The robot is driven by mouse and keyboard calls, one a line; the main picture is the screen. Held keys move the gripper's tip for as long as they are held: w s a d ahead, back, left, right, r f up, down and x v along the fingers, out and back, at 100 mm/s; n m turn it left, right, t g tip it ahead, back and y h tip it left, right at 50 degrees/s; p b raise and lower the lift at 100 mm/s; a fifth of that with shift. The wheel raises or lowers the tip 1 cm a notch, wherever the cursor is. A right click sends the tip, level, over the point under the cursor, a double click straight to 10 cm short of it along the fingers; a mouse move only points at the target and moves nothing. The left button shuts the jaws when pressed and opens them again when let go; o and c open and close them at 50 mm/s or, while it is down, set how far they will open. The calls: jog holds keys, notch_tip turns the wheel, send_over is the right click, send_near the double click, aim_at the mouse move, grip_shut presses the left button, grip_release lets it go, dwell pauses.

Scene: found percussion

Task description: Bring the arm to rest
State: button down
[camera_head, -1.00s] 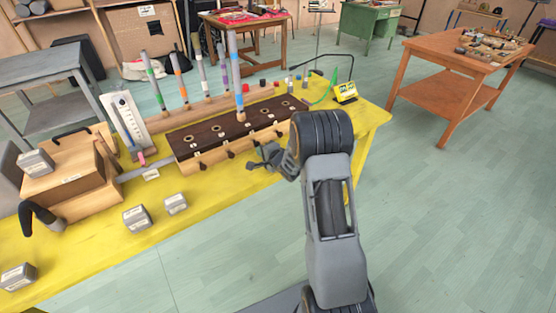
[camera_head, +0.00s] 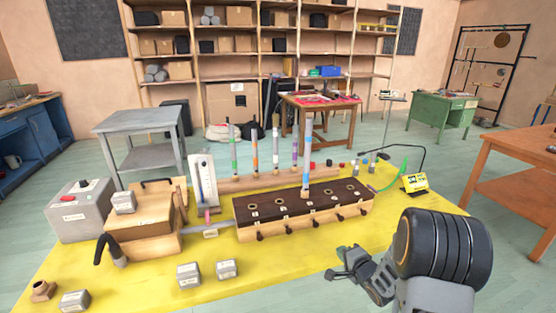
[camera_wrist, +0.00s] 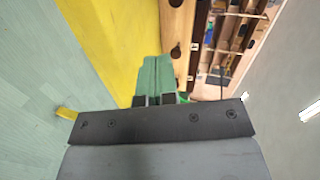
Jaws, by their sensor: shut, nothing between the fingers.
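My gripper (camera_head: 342,266) hangs over the front right part of the yellow table (camera_head: 300,262), apart from everything on it. Its fingers are shut and empty. The wrist view shows the greenish fingertips (camera_wrist: 155,75) together, with the yellow table top (camera_wrist: 105,40) and a wooden block edge (camera_wrist: 177,30) beyond them. In the head view my arm is folded at the lower right, and its large dark joint hides part of the floor and the table's right end.
A dark-topped wooden box with holes (camera_head: 290,207) stands behind my gripper, with coloured tubes (camera_head: 307,150) behind and above it. Grey labelled blocks (camera_head: 189,274) lie left. An orange-brown table (camera_head: 510,165) stands right.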

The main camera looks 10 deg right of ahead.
jog(key=s+d+f+n+g+h, duration=0.4)
jog(key=s+d+f+g, duration=0.1)
jog(key=f, duration=0.1)
jog(key=s+r+n+g+h+p, duration=0.2)
jog(key=s+r+n+g, duration=0.1)
jog(key=s+r+g, duration=0.15)
jog(key=s+a+r+n+p, duration=0.2)
jog(key=s+a+r, duration=0.2)
jog(key=r, duration=0.3)
jog(key=s+a+r+n+y+p, duration=0.1)
jog(key=s+a+r+n, duration=0.2)
jog(key=a+r, duration=0.3)
jog(key=s+a+r+n+g+y+p, duration=0.1)
jog(key=s+a+r+n+p, duration=0.1)
jog(key=s+a+r, duration=0.3)
jog(key=v, duration=0.3)
jog(key=shift+r+p, duration=0.25)
jog(key=shift+p, duration=0.05)
